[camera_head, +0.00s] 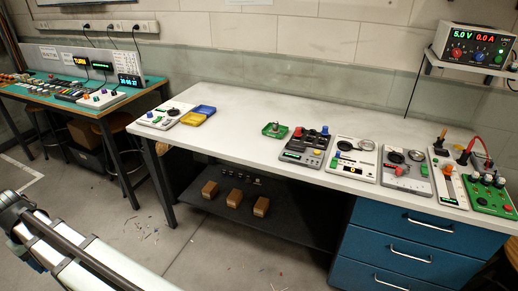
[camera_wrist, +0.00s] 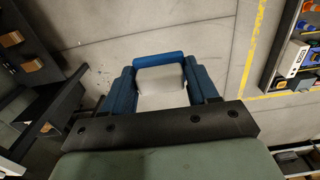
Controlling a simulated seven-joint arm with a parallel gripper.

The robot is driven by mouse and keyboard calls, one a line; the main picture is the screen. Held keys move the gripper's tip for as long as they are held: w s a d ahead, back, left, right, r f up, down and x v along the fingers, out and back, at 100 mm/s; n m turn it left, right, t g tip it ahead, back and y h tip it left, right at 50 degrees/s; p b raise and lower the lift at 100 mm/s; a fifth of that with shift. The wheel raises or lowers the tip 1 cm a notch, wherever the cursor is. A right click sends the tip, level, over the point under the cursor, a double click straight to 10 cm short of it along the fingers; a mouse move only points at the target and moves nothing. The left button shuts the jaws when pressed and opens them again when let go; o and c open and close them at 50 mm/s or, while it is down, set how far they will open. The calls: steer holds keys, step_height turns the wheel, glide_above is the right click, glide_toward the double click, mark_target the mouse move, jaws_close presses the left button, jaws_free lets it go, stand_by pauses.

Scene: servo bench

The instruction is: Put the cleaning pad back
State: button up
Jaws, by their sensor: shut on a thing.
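My gripper (camera_wrist: 160,75) shows in the wrist view with its two blue fingers apart, one on each side of a pale grey block with a blue bar along its far edge. This block, which looks like the cleaning pad (camera_wrist: 160,79), is held between the fingers, above the floor. The gripper and the pad do not show in the head view; only part of my arm shows at its lower left. I cannot tell which spot on the bench belongs to the pad.
The white bench (camera_head: 240,105) carries a blue tray (camera_head: 204,109), a yellow tray (camera_head: 192,118), a green tray (camera_head: 274,130) and several instruments along its front right. Its middle is clear. Blue drawers (camera_head: 410,250) stand below. A second bench (camera_head: 150,85) stands at the left.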

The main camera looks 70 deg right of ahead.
steer(key=s+d+m, duration=0.2)
steer(key=d+m, duration=0.1)
steer(key=d, duration=1.5)
step_height(320, 180, up, 10)
steer(key=m, duration=1.5)
glide_above(265, 141)
steer(key=shift+w+f, duration=0.1)
steer(key=shift+f, duration=4.55)
steer(key=shift+f, duration=0.1)
